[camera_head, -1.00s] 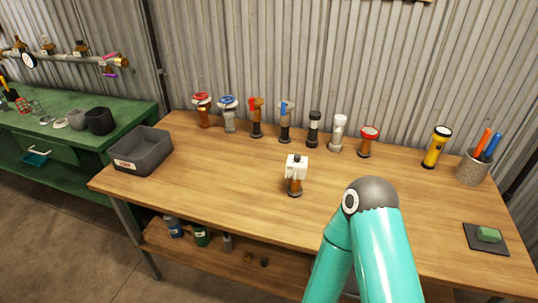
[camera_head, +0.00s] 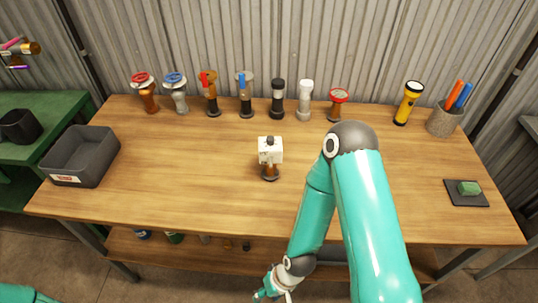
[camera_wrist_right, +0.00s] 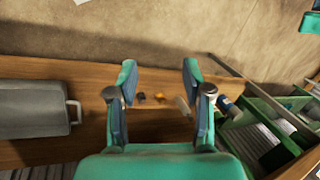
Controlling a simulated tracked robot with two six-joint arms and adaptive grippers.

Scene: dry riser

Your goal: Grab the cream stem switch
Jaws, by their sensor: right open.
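The cream stem switch (camera_head: 270,150) stands upright near the middle of the wooden table in the head view. It has a cream block with a dark knob on top and a brass-coloured stem on a dark foot. My right gripper (camera_head: 277,288) is low in front of the table's front edge, well apart from the switch. In the right wrist view its two fingers (camera_wrist_right: 158,80) are spread with nothing between them. The switch does not show in that view. My left gripper is not in view.
Several valves and stems line the back of the table (camera_head: 200,205), including a white-topped one (camera_head: 304,101). A grey bin (camera_head: 82,157) is at left. Table around the switch is clear.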

